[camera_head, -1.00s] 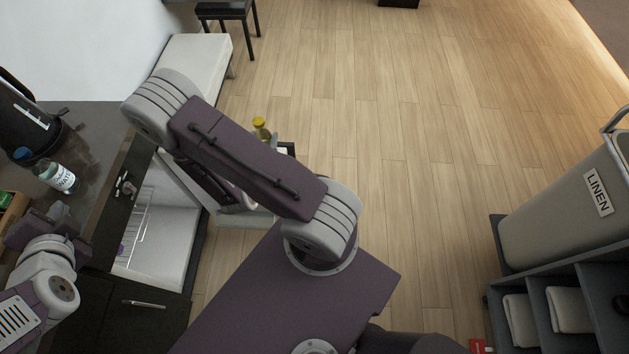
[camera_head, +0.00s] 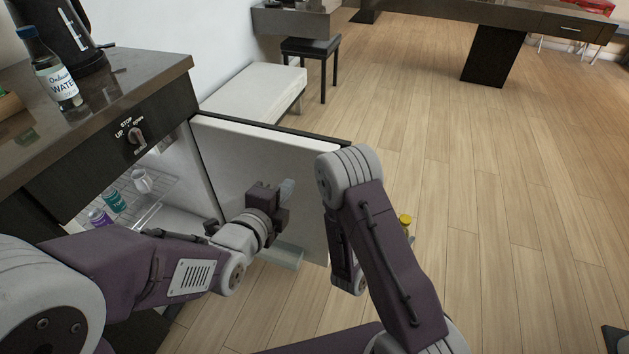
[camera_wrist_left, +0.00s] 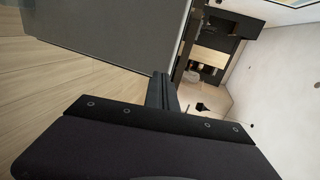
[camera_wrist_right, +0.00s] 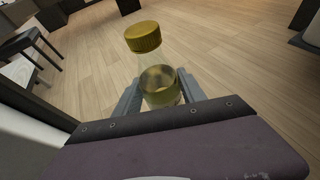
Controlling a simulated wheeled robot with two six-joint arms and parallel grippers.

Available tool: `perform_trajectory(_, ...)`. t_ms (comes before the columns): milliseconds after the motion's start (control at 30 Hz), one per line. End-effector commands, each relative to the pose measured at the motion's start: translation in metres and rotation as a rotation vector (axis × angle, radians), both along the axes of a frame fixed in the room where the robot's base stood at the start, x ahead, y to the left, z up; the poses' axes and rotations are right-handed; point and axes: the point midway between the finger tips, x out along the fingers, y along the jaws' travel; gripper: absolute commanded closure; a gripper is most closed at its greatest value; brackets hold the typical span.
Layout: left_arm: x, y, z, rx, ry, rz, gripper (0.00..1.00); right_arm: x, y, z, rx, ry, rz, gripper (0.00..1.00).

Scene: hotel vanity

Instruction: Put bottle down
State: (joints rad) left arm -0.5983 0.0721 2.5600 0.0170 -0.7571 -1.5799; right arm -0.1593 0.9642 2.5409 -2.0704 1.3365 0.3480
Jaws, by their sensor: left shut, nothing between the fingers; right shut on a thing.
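A clear bottle with a yellow cap (camera_wrist_right: 145,65) and yellowish liquid is upright between the fingers of my right gripper (camera_wrist_right: 160,92), which is shut on it. In the head view only the yellow cap (camera_head: 405,220) and a little of the bottle show beside my right arm, above the floor; the right gripper is hidden there. My left gripper (camera_head: 285,192) is shut and empty, in front of the inner face of the open fridge door (camera_head: 240,160). Its closed fingers (camera_wrist_left: 163,90) also show in the left wrist view. A water bottle with a blue cap (camera_head: 55,72) stands on the counter.
The dark counter (camera_head: 125,82) has a black kettle (camera_head: 65,30) at the back. The open fridge below holds several small containers (camera_head: 115,200) on a wire shelf. A pale bench (camera_head: 250,95) and black stool (camera_head: 312,48) stand beyond the door.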

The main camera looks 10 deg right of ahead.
Motion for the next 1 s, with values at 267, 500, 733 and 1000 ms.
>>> perform_trajectory(267, 0.004, -0.005, -0.003, 0.001, 0.003, -0.004, 1.00, 0.000, 0.000, 0.001, -0.001, -0.002, 0.000, 1.00)
perform_trajectory(500, 0.040, -0.029, -0.022, 0.000, 0.000, -0.004, 1.00, 0.000, 0.000, -0.007, -0.001, -0.001, 0.000, 1.00)
perform_trajectory(733, 0.079, -0.055, -0.036, 0.000, 0.000, -0.004, 1.00, 0.000, 0.000, -0.021, -0.001, -0.001, 0.000, 1.00)
perform_trajectory(1000, 0.108, -0.074, -0.034, -0.001, -0.001, -0.003, 1.00, 0.000, 0.000, -0.028, -0.001, -0.002, 0.000, 1.00)
